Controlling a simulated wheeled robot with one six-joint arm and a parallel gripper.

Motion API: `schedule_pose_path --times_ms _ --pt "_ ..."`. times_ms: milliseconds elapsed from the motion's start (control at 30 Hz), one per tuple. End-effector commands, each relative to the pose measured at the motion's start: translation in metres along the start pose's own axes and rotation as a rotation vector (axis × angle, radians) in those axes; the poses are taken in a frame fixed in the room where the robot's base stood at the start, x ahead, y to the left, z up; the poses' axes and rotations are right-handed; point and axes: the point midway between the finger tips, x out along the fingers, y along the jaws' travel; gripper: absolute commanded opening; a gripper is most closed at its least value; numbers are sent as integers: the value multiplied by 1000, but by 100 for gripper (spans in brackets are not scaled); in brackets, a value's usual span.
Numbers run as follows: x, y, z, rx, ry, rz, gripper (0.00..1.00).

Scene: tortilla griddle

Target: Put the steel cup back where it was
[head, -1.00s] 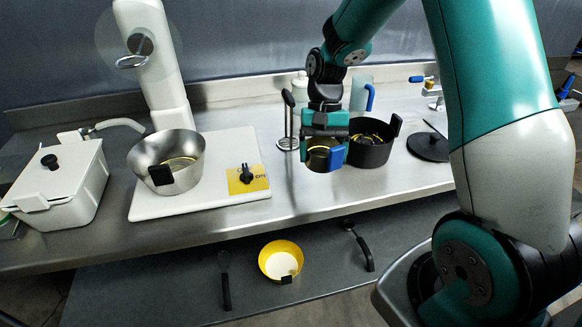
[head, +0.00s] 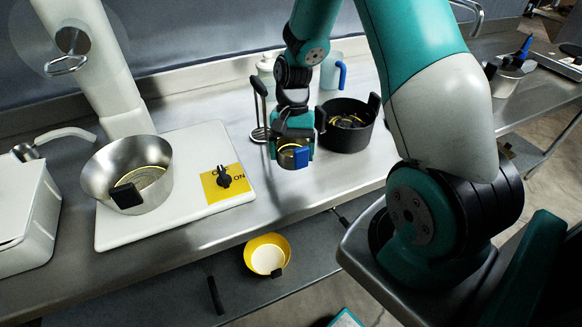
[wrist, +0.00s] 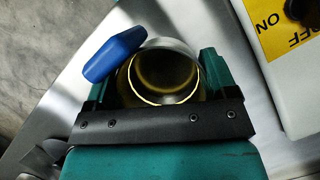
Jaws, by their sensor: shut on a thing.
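The steel cup (head: 288,157) is round and shiny with a blue handle. My gripper (head: 293,146) is shut on it, and the cup sits upright, or nearly so, between the fingers. In the head view it hangs over the front part of the steel counter (head: 225,248); the gap below is hard to judge. In the wrist view the cup (wrist: 165,72) shows its open mouth between the fingers of my gripper (wrist: 158,88), with the blue handle pointing to the upper left. I see no contents clearly. My gripper hides part of the cup's side.
A black pot (head: 347,128) stands right behind the cup. A steel bowl (head: 128,174) sits on the white mixer base (head: 215,213) at left. A yellow bowl (head: 267,256) is on the lower shelf.

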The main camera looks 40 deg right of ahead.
Motion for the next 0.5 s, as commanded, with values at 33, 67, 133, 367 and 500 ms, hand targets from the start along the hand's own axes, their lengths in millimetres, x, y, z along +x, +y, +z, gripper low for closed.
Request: schedule_pose_path --times_ms 33,67,133,367,500 --pt "8 0 -2 -1 -3 2 54" --pt "12 0 -4 -1 -3 2 54" --pt "19 -1 -7 -1 -1 1 54" --pt "44 -2 -17 -2 -2 1 54" --pt "57 -3 -22 -3 0 1 54"
